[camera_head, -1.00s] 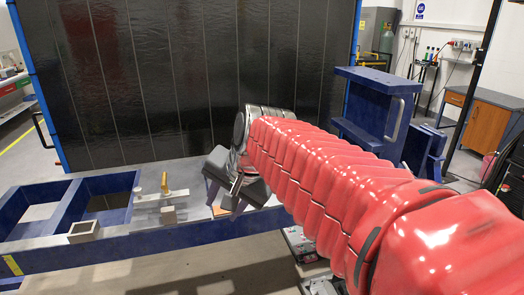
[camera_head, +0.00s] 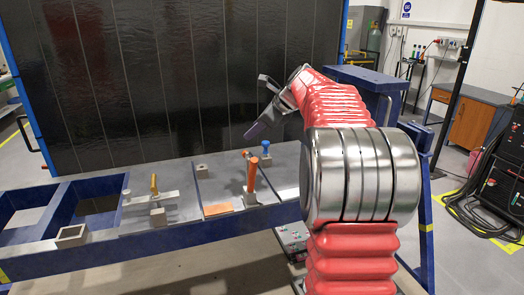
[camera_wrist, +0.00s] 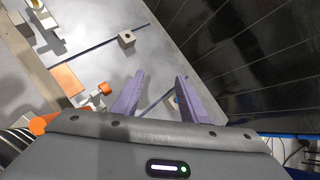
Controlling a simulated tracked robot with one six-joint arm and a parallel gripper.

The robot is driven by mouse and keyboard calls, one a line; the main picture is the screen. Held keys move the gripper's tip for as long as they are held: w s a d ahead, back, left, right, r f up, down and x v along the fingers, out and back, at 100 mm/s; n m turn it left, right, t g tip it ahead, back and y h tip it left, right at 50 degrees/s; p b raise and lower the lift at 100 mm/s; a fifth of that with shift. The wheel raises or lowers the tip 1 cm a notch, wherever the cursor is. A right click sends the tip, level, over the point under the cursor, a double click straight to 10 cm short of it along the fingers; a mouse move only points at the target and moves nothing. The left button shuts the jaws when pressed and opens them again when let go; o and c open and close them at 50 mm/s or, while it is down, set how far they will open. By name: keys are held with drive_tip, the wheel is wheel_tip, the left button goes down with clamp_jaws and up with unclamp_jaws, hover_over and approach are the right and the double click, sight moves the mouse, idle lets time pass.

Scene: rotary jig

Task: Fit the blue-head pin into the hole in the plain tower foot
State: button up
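The blue-head pin (camera_head: 266,148) stands upright towards the back of the metal bench, just behind and right of an orange post (camera_head: 251,175). A small grey block (camera_head: 202,171) with a dark hole in its top sits left of it; the hole shows in the wrist view (camera_wrist: 127,39). I cannot tell whether this block is the plain tower foot. My gripper (camera_head: 256,106) is raised above the bench near the black panel, with nothing held. Its purple fingers are spread apart in the wrist view (camera_wrist: 160,78). The pin is not clear there.
A tall black panel (camera_head: 170,80) stands along the bench's back edge. A yellow-topped clamp (camera_head: 154,185), an orange plate (camera_head: 217,210) and a hollow square block (camera_head: 72,236) are on the blue-framed bench (camera_head: 150,243). Blue steelwork (camera_head: 375,80) stands at right.

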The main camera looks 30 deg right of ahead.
drive_tip(key=w+d+f+m+t, duration=0.1)
drive_tip(key=w+d+m, duration=0.2)
drive_tip(key=d, duration=0.7)
drive_tip(key=m, duration=0.2)
drive_tip(key=shift+d+f+m, duration=0.2)
drive_tip(key=shift+d+m, duration=0.1)
drive_tip(key=shift+d, duration=0.05)
approach(268, 146)
drive_tip(key=d+f+x, duration=0.1)
drive_tip(key=x, duration=0.4)
drive_tip(key=shift+w+a+f, duration=0.3)
drive_tip(key=shift+w+a, duration=0.3)
drive_tip(key=shift+w, duration=0.2)
drive_tip(key=shift+x, duration=2.5)
drive_tip(key=shift+d, duration=0.1)
